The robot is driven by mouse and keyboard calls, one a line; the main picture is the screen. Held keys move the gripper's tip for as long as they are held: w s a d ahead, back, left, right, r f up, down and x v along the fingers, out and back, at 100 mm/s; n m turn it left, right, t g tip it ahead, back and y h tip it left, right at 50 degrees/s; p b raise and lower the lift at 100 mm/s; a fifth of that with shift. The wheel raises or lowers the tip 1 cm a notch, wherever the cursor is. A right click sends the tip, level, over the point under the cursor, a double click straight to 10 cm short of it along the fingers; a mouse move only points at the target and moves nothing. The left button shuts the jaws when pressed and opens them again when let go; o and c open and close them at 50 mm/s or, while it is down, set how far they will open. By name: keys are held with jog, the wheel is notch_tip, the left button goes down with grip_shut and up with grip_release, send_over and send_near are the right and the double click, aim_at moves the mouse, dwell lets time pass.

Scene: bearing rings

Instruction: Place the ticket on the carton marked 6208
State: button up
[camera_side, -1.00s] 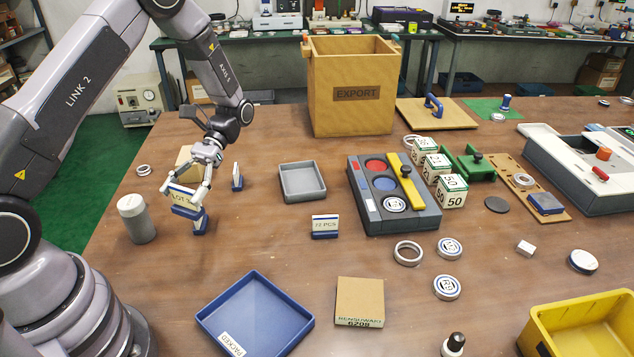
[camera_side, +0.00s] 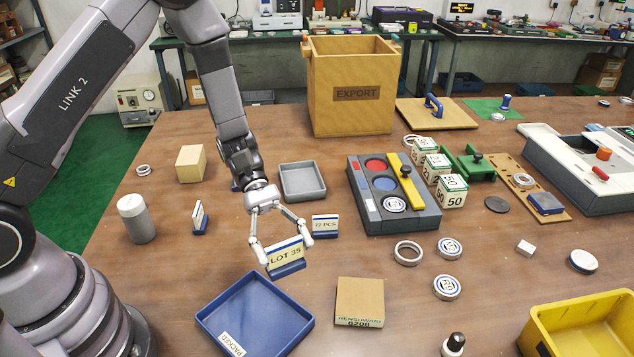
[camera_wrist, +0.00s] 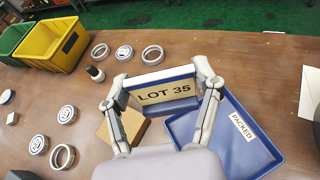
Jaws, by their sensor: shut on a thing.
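My gripper (camera_side: 283,250) is shut on a ticket reading LOT 35 (camera_side: 286,255), a cream card on a blue base. It holds the ticket upright above the table, just behind the blue tray. In the wrist view the ticket (camera_wrist: 165,93) sits between the two fingers (camera_wrist: 163,98). The carton marked 6208 (camera_side: 360,298) is a flat tan box to the right of the blue tray, its top bare. In the wrist view the carton (camera_wrist: 130,127) is partly hidden by the ticket and a finger.
The blue PACKED tray (camera_side: 252,312) lies empty beside the carton. A 77 PCS ticket (camera_side: 325,226) stands behind it, and another ticket (camera_side: 200,217) stands to the left. Loose rings (camera_side: 408,252) lie to the right. A yellow bin (camera_side: 585,325) stands at front right.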

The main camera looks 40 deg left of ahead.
jog(key=w+d+f, duration=0.3)
jog(key=w+d, duration=0.1)
jog(key=w, duration=0.2)
jog(key=shift+w+d+f, duration=0.3)
jog(key=shift+d+f, duration=0.05)
jog(key=shift+f, duration=0.05)
jog(key=w+d+f, duration=0.1)
jog(key=f, duration=0.1)
jog(key=w+d+f, duration=0.1)
jog(key=w+f, duration=0.1)
jog(key=w+d+f, duration=0.1)
jog(key=f, duration=0.1)
jog(key=shift+w, duration=0.2)
jog(key=shift+f, duration=1.55)
jog(key=shift+f, duration=0.1)
jog(key=o, duration=1.2)
